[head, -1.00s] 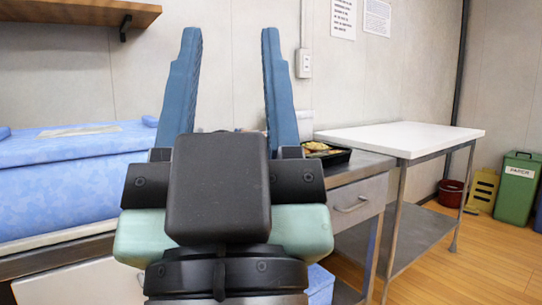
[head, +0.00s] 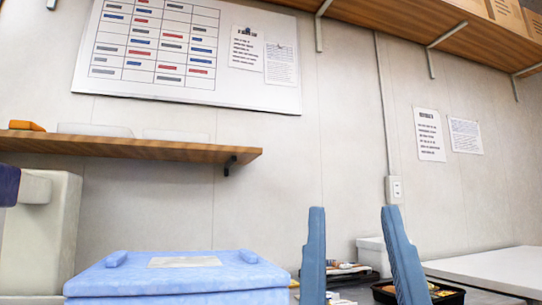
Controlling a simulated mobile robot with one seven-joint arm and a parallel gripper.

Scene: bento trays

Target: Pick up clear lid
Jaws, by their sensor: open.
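My gripper (head: 353,210) is open and empty. Its two blue fingers point upward at the lower right of the head view, with the wall behind them. A black tray with food (head: 457,296) sits partly behind the right finger, and its lower part is cut off by the frame edge. I cannot make out a clear lid for certain. Two pale, see-through-looking flat items, one on the left (head: 95,130) and one on the right (head: 176,136), lie on the wooden wall shelf, and I cannot tell what they are.
A blue box (head: 180,284) with a pale label stands at the lower left. Papers (head: 345,269) and a white box (head: 373,256) are near the fingers. A bare white tabletop (head: 500,268) is at right. The wooden shelf (head: 130,147) juts from the wall.

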